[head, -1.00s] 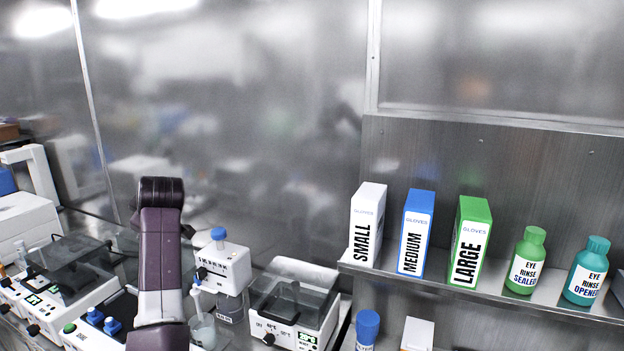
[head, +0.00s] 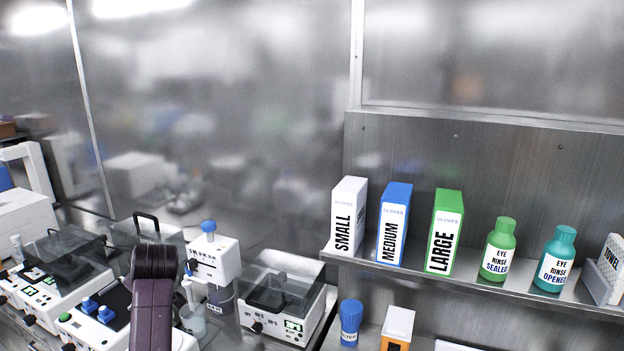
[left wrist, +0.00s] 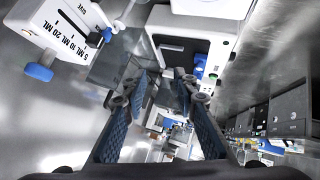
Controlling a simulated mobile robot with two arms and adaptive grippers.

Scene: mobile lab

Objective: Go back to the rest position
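My left gripper (left wrist: 162,98) shows in the left wrist view with its two padded fingers apart and nothing held between them. Bench devices lie beyond the fingers. In the head view only a dark purple link of my arm shows at the bottom left, in front of the bench devices; no gripper is visible there. My right gripper is in neither view.
A metal shelf (head: 470,292) on the right holds glove boxes, a green bottle (head: 498,250) and a teal bottle (head: 555,260). Lidded devices (head: 285,300) and a blue-topped dispenser (head: 212,258) crowd the bench at the left and centre.

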